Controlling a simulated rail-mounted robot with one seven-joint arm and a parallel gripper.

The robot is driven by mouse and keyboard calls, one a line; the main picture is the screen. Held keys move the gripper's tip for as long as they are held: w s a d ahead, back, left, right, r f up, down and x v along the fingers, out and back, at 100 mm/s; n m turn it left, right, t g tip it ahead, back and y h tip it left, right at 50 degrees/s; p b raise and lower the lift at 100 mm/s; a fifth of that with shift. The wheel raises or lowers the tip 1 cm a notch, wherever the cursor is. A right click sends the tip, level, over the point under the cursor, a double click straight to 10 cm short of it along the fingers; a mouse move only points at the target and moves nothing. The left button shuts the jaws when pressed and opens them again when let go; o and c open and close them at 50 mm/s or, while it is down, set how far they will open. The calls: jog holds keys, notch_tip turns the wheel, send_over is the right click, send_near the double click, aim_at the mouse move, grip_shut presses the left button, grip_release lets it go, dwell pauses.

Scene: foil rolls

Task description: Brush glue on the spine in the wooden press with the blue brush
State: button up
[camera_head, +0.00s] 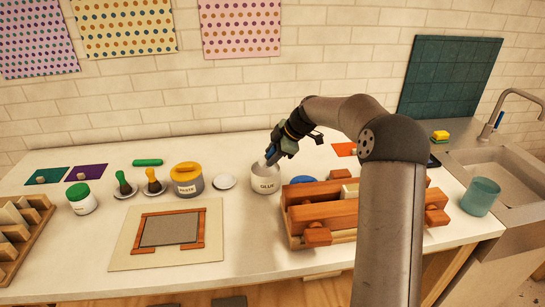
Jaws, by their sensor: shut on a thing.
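My gripper (277,146) is shut on the blue brush (271,153), with little of the brush visible. The brush points down at the mouth of the white pot labelled GLUE (265,184). The brush's lower end is at the pot's opening; I cannot tell how deep it reaches. The wooden press (330,217) stands just right of the pot. A pale block-like edge (350,190), likely the spine, shows between its beams.
A wooden frame on a board (122,252) lies in front. A teal cup (481,197) stands near the sink (520,170).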

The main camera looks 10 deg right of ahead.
aim_at(272, 146)
jog(key=shift+r+p, duration=0.9)
jog(key=shift+r, duration=1.65)
